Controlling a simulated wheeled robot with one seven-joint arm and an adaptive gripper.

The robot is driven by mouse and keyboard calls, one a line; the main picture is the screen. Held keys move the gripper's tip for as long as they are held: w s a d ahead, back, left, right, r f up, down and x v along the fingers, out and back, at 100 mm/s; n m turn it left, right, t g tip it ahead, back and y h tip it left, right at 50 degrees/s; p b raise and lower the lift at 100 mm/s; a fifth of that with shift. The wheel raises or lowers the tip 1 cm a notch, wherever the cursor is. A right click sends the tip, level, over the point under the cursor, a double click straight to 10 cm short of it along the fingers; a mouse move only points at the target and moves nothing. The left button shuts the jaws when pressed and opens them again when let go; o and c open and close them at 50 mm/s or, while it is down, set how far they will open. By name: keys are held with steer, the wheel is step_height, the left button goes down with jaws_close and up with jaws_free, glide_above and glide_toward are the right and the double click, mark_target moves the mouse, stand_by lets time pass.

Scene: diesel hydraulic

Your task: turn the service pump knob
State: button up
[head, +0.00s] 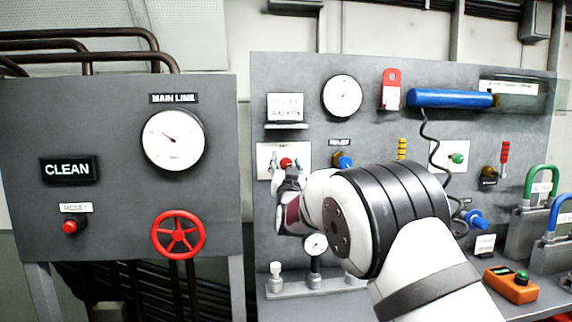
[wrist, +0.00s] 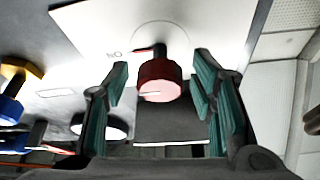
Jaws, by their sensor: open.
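A red knob (wrist: 160,80) on a white plate (wrist: 200,22) shows in the wrist view, with a pale line on its light front face. No label naming it as the service pump knob is readable. In the head view the red knob (head: 287,162) sits on the white plate at the left of the right-hand panel. My gripper (wrist: 162,88) is open, with one green-padded finger on each side of the knob and a visible gap on both sides. My gripper (head: 288,182) also shows in the head view, just below the knob, hiding the lower part of the plate.
A blue knob (head: 343,161) on a yellow base is right of the plate. A label shelf (head: 287,125) is above. The left panel carries a red handwheel (head: 178,234). My arm hides the panel's middle.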

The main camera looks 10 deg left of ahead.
steer(key=c, duration=1.2)
steer(key=shift+n, duration=0.4)
steer(key=n+y+b, duration=0.2)
steer(key=n, duration=0.1)
steer(key=n+g+y+b, duration=0.1)
steer(key=n+b, duration=0.1)
steer(key=n, duration=0.1)
steer(key=shift+f+y+b, duration=0.1)
steer(key=shift+y+b, duration=0.2)
steer(key=shift+y, duration=0.1)
steer(key=n+g+y+b, duration=0.1)
steer(key=n, duration=0.1)
steer(key=n+y+b, duration=0.1)
steer(key=n+b, duration=0.1)
steer(key=n, duration=0.1)
steer(key=n+g+y+b, duration=0.1)
steer(key=n, duration=0.2)
steer(key=shift+g, duration=0.3)
steer(key=n, duration=0.2)
steer(key=n+g+b, duration=0.1)
steer(key=n, duration=0.1)
steer(key=shift+g+y, duration=0.3)
steer(key=shift+y, duration=0.1)
steer(key=shift+a+n+g+p, duration=0.1)
steer(key=shift+n+g+p, duration=0.8)
steer(key=shift+n, duration=1.5)
